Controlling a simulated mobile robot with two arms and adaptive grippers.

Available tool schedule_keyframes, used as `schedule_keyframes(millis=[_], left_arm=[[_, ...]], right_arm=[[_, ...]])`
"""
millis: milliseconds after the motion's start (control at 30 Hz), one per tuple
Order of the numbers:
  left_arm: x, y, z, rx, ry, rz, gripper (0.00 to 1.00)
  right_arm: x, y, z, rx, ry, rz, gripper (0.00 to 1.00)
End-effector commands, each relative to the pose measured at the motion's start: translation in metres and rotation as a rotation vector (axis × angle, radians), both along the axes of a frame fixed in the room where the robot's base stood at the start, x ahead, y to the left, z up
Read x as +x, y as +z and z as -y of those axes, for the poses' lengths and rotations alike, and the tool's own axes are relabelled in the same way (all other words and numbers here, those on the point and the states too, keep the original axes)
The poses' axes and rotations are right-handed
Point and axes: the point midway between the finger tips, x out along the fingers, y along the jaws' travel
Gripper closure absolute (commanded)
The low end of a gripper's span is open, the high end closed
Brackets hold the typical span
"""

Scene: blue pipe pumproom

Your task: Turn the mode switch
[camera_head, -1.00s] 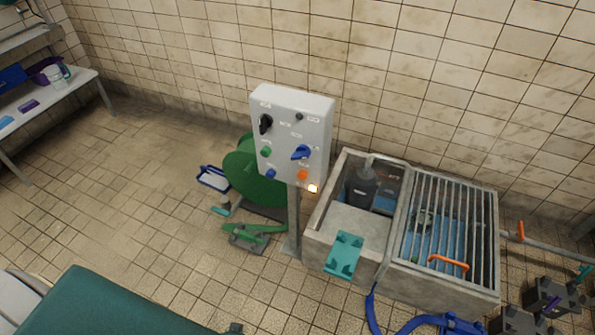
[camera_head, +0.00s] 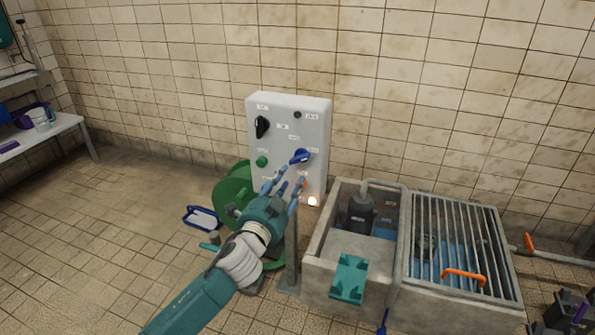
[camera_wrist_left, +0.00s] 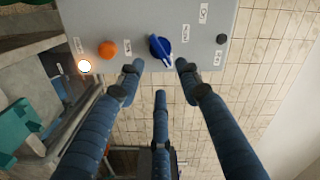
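The white control box (camera_head: 290,115) stands on a post in the middle of the head view. Its face carries a blue rotary knob (camera_head: 301,156) and a black rotary knob (camera_head: 262,127). The labels are too small to tell which is the mode switch. My left gripper (camera_head: 290,182) is in front of the box's lower part, just below the blue knob. In the left wrist view the fingers are spread and empty, and the blue knob (camera_wrist_left: 159,48) shows just beyond the gap between two fingertips. I cannot tell whether any finger touches it. My right gripper is out of view.
The box also has a green button (camera_head: 262,161), an orange button (camera_wrist_left: 107,49) and a glowing lamp (camera_head: 312,201). A concrete basin (camera_head: 318,240) with a metal grate stands at right. A green reel (camera_head: 232,190) is behind my left arm.

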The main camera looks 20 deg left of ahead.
Motion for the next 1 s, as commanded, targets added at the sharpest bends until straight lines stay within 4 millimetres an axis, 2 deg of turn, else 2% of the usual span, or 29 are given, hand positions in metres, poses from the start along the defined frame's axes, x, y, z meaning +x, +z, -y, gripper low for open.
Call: schedule_keyframes(millis=[200, 400, 567, 833, 867, 1000], left_arm=[[0.044, -0.001, 0.001, -0.001, 0.002, 0.001, 0.65], [0.073, -0.001, 0.002, -0.002, 0.001, -0.001, 0.65], [0.082, -0.001, 0.003, -0.002, -0.001, -0.001, 0.65], [0.083, -0.001, 0.003, -0.002, 0.000, -0.002, 0.65], [0.083, -0.001, 0.003, -0.002, 0.000, -0.002, 0.69], [0.083, -0.001, 0.003, -0.002, 0.000, -0.002, 0.96]], right_arm=[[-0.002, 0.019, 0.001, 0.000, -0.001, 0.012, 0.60], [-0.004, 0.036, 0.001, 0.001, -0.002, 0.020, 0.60], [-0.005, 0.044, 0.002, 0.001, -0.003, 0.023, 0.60], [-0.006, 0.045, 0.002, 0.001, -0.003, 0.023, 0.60], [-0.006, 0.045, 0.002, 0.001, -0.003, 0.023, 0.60], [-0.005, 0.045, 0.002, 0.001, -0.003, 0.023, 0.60]])
